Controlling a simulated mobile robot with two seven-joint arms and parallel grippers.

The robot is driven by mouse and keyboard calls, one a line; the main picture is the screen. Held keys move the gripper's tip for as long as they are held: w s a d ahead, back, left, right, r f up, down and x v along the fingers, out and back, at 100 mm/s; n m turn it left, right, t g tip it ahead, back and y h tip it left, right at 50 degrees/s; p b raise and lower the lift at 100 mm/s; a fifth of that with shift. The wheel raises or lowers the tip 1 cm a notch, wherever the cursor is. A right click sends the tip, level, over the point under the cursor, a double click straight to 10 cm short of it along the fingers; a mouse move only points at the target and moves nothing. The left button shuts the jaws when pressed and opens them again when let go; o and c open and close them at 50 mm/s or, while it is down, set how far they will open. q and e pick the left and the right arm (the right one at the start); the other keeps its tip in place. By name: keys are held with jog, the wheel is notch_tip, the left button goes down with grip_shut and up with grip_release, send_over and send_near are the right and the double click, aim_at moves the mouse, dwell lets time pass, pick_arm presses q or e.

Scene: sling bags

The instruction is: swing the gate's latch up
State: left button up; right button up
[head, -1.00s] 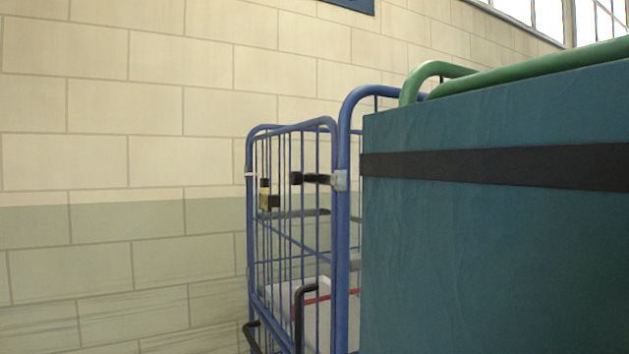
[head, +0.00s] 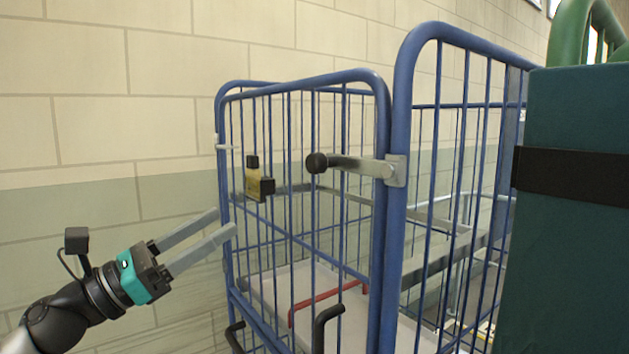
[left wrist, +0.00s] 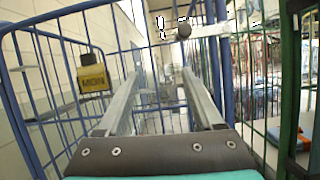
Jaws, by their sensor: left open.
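The latch (head: 350,164) is a grey metal bar with a round black knob at its left end. It lies about level across the gate and joins a bracket on the blue post at its right. It also shows in the left wrist view (left wrist: 205,31), above and right of my fingers. The gate (head: 300,200) is a blue barred cage panel. My left gripper (head: 226,222) is open and empty, left of and below the latch, its fingertips near the gate's left edge. In the left wrist view its fingers (left wrist: 160,80) point toward the bars. My right gripper is not in view.
A black and yellow block (head: 258,181) hangs on the gate left of the knob. Black handles (head: 325,328) stick out low on the gate. A dark teal panel with a black strap (head: 570,240) stands close at the right. A block wall is behind.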

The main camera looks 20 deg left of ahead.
aim_at(309, 168)
pick_arm(q)
jog(key=s+d+r+m+g+h, duration=0.2)
jog(key=d+r+m, duration=0.1)
jog(key=m, duration=0.2)
jog(key=shift+n, duration=0.3)
jog(key=p+x, duration=0.7)
jog(key=x, duration=0.6)
jog(key=shift+w+d+r, duration=0.15)
jog(key=shift+d+r, duration=0.05)
jog(key=shift+d, duration=0.05)
jog(key=shift+w+d+r+p, duration=0.1)
jog(key=shift+w+d+p, duration=0.35)
jog(key=shift+p, duration=0.05)
grip_shut()
dwell(0.3)
